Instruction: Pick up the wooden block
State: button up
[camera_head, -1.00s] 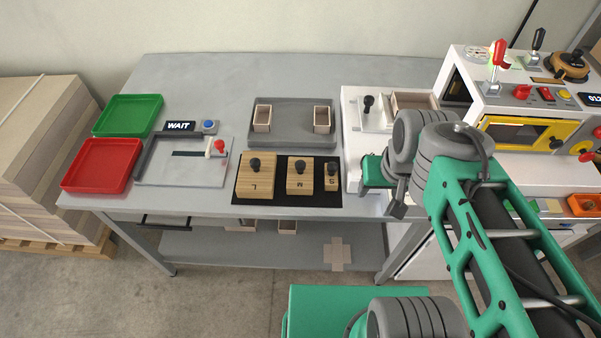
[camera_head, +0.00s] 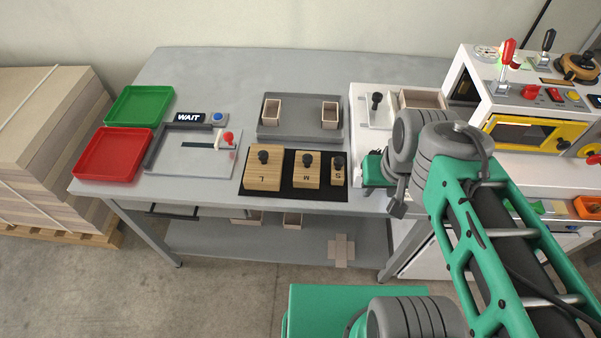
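Three wooden blocks with black knobs stand in a row on a black mat (camera_head: 313,193) near the table's front edge. They are the large block marked L (camera_head: 264,177), the middle block marked M (camera_head: 307,177) and the narrow block marked S (camera_head: 339,178). All three stand upright and apart. My arm comes in from the lower right, and its end bends down to the right of the block marked S. My gripper (camera_head: 397,208) is only partly visible there, apart from the blocks; its fingers are not clear.
A grey tray (camera_head: 300,131) with two small wooden boxes lies behind the blocks. A grey fixture with a red knob (camera_head: 200,163), a red tray (camera_head: 76,168) and a green tray (camera_head: 110,105) are on the left. A white machine (camera_head: 490,85) stands right. The table's back is clear.

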aim_at(306, 175)
jog(key=u, duration=0.5)
jog(key=k, duration=1.25)
jog(key=u, duration=1.2)
jog(key=i, duration=1.5)
jog(key=z, duration=0.7)
jog(key=i, duration=0.45)
jog(key=z, duration=0.5)
